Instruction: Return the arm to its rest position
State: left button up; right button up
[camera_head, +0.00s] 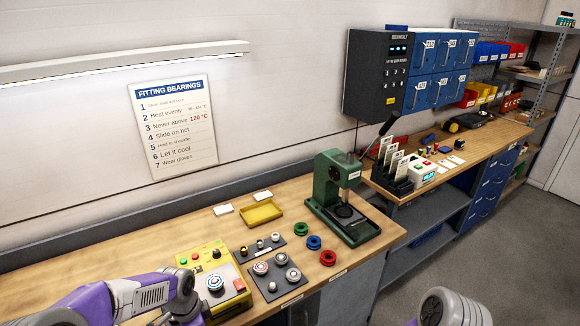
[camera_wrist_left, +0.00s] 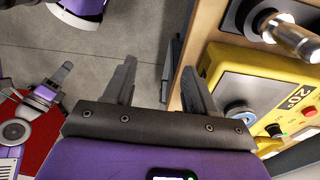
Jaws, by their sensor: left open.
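My left arm (camera_head: 143,294) comes in from the bottom left of the head view, low in front of the yellow heater unit (camera_head: 207,262). My left gripper (camera_wrist_left: 157,75) shows in the wrist view, open with nothing between its fingers, over the bench front edge and the floor. Its right finger is close beside the yellow heater in that view. Part of my right arm (camera_head: 440,308) shows at the bottom of the head view. What looks like my right gripper (camera_wrist_left: 40,90) is small at the left of the wrist view; its opening is unclear.
A dark plate with bearings (camera_head: 275,275), red, green and blue rings (camera_head: 314,242) and a green press (camera_head: 340,205) stand on the wooden bench (camera_head: 120,245). A yellow tray (camera_head: 261,213) lies behind. Grey floor (camera_head: 450,240) is open at right.

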pick_arm(q)
jog(key=s+d+f+n+h+b, duration=0.1)
jog(key=s+d+f+n, duration=0.3)
jog(key=f, duration=0.5)
jog(key=s+d+f+n+h+b, duration=0.1)
jog(key=s+d+f+n+b, duration=0.2)
jog(key=s+f+n, duration=0.3)
jog(key=s+d+f+n+h+b, duration=0.1)
jog(key=s+d+f+n, duration=0.4)
jog(key=f, duration=0.8)
jog(key=shift+d+f+t+b, duration=0.3)
jog(key=shift+d+b, duration=0.25)
pick_arm(e)
notch_tip(320, 180, down, 7)
jog(key=shift+w+r, duration=0.2)
jog(key=shift+w, duration=0.15)
